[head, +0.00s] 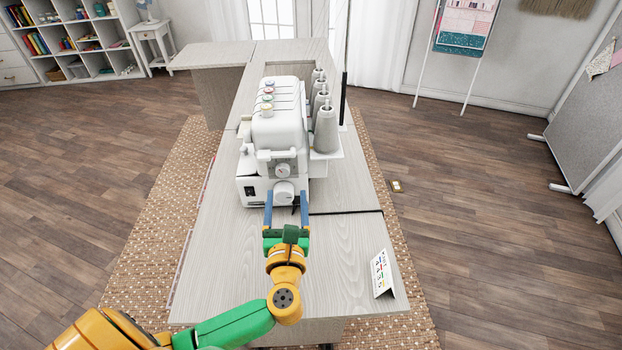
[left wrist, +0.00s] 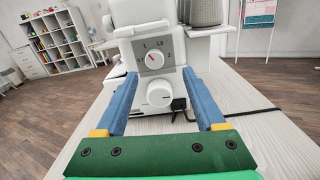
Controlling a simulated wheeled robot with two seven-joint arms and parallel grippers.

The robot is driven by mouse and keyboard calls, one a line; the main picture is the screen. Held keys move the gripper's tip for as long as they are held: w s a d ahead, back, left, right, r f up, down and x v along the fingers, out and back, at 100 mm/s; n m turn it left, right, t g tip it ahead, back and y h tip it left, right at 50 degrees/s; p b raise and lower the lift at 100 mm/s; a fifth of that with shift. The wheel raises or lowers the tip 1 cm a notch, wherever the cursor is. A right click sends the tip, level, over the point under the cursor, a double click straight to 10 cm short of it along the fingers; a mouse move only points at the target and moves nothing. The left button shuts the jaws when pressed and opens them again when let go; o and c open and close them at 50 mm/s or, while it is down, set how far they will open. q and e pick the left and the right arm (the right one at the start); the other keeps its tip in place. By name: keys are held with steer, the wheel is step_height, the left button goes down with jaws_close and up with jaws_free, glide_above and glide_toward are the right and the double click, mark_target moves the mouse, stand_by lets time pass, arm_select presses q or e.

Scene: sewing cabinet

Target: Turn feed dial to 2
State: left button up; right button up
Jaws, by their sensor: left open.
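The white sewing machine (head: 277,130) stands on the grey wood table. The numbered dial, which looks like the feed dial (head: 283,171), is on its end face. In the left wrist view the dial (left wrist: 154,60) has a red pointer turned to the left side and small marks above it, too small to read surely. A larger plain white knob (left wrist: 160,93) sits just below it. My left gripper (head: 286,194) is open, its blue fingers on either side of the plain knob in the picture. The dial shows above, between the fingertips. Contact cannot be told. My right gripper is not seen.
Grey thread cones (head: 326,130) stand on the machine's right side. A dark cable (left wrist: 262,112) runs from the machine to the right. A small folded card (head: 381,274) stands at the table's near right. The table's near left is clear apart from my arm.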

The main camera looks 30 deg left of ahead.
mark_target(282, 172)
arm_select(q)
steer(key=x, duration=0.4)
steer(key=a+p+x, duration=0.1)
steer(key=x, duration=0.1)
steer(key=shift+s+a, duration=0.2)
steer(key=shift+s, duration=0.05)
steer(key=shift+w+a, duration=0.1)
steer(key=shift+w, duration=0.4)
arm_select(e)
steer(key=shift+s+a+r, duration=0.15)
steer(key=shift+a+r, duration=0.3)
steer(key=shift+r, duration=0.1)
arm_select(q)
jaws_close()
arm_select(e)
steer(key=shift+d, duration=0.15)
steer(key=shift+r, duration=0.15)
